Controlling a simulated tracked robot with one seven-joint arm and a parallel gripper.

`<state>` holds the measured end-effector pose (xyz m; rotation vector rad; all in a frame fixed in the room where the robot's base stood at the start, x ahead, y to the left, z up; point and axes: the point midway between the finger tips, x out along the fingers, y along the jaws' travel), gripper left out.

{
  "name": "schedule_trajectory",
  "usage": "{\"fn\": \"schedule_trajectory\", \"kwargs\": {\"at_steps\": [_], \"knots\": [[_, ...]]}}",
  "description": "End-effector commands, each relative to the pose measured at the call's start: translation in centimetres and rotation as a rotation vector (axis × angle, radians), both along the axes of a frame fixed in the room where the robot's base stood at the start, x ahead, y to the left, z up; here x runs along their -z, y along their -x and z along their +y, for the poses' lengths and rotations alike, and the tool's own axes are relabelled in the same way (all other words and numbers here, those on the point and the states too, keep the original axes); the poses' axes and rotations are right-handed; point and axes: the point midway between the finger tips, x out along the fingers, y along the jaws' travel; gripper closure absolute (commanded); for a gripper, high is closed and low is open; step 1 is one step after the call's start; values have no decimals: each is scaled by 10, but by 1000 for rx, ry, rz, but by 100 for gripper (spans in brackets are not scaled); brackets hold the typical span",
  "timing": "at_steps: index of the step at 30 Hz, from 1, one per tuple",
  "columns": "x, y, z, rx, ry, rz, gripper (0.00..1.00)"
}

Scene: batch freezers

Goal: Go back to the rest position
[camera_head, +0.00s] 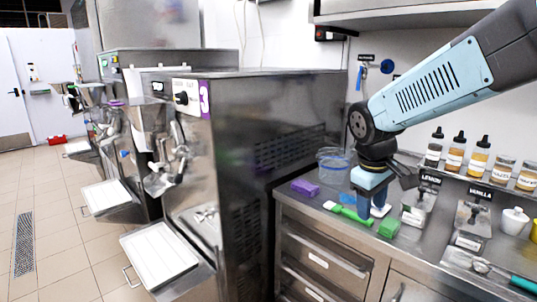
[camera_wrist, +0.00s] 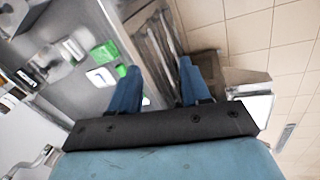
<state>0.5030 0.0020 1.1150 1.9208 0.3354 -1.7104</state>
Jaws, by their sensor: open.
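My arm reaches in from the upper right in the head view, and my gripper (camera_head: 371,207) points down over the steel counter. In the wrist view the two blue fingers of my gripper (camera_wrist: 158,82) stand apart with nothing between them. Beyond them are the counter's front edge and the tiled floor. In the head view a green-handled tool (camera_head: 346,213) and a green block (camera_head: 388,228) lie on the counter close to the fingers. Whether the fingers touch anything there I cannot tell.
A clear tub (camera_head: 333,165) and a purple sponge (camera_head: 305,187) are left of my gripper. Lemon (camera_head: 416,207) and vanilla (camera_head: 473,216) steel containers, bottles and jars stand to its right. A tall batch freezer (camera_head: 262,150) stands left of the counter. The tiled floor (camera_head: 70,250) is largely clear.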

Motion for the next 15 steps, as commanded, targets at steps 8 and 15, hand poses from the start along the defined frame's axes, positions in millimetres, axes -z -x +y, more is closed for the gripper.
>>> {"fn": "schedule_trajectory", "kwargs": {"at_steps": [8,15], "knots": [[-34,50,-6,225,-146,-163,53],[-53,89,-5,398,-267,-290,53]]}}
